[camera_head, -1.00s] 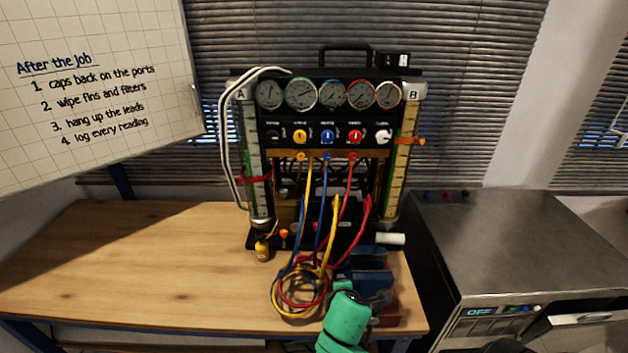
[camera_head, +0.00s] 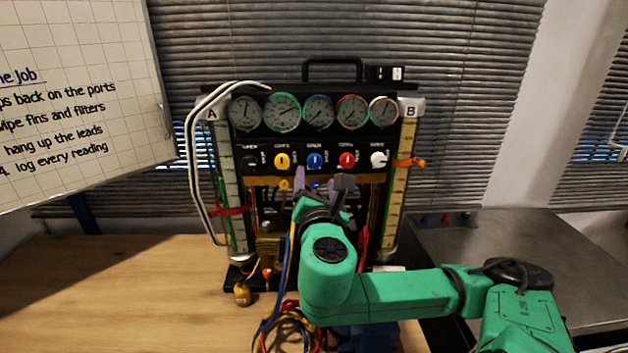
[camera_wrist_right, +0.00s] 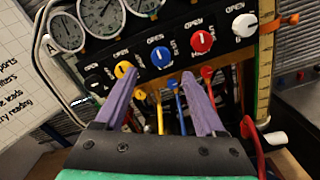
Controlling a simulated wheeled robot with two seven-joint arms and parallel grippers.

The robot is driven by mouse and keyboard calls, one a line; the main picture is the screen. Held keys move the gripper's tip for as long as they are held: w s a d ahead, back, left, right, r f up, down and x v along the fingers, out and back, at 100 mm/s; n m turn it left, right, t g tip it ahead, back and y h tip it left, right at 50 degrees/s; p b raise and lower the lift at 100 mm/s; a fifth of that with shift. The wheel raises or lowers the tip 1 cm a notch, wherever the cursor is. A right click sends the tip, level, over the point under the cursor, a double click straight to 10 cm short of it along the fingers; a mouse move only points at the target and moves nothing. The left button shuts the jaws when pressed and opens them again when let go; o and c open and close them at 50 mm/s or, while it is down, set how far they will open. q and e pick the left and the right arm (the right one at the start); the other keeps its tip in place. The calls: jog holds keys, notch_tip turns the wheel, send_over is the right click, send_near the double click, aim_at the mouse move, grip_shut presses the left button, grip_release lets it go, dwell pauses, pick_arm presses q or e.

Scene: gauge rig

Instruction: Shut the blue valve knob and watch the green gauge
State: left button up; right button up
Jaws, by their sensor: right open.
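The blue valve knob (camera_head: 314,160) is the middle one in a row on the black panel. It also shows in the right wrist view (camera_wrist_right: 161,57), with a white mark on its face. The green-rimmed gauge (camera_head: 282,112) is second from left in the row above. Its needle appears to point up and right. My right gripper (camera_head: 321,185) is in front of the panel, just below the blue knob. In the wrist view its purple fingers (camera_wrist_right: 158,76) are spread and empty, with the blue knob ahead between their lines. My left gripper is not in view.
A yellow knob (camera_head: 282,160) and a red knob (camera_head: 347,160) flank the blue one closely. Coloured hoses (camera_head: 285,330) hang below and coil on the wooden bench (camera_head: 120,290). A metal-topped unit (camera_head: 500,235) stands right. The bench's left side is clear.

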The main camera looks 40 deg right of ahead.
aim_at(315, 164)
jog(key=x, duration=0.3)
jog(key=shift+d+f, duration=0.15)
jog(key=shift+f, duration=0.1)
jog(key=x, duration=0.1)
jog(key=p+x, duration=0.1)
jog(key=x, duration=0.1)
jog(key=p+x, duration=0.1)
jog(key=x, duration=0.1)
jog(key=shift+r, duration=0.4)
jog(key=shift+w+d, duration=0.1)
jog(key=shift+w, duration=0.05)
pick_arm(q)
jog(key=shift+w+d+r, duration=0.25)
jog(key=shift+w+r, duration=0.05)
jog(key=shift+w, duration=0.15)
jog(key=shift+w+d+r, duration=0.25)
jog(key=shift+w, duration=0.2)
pick_arm(e)
jog(key=shift+w+d+f, duration=0.15)
jog(key=shift+w+f, duration=0.05)
grip_shut()
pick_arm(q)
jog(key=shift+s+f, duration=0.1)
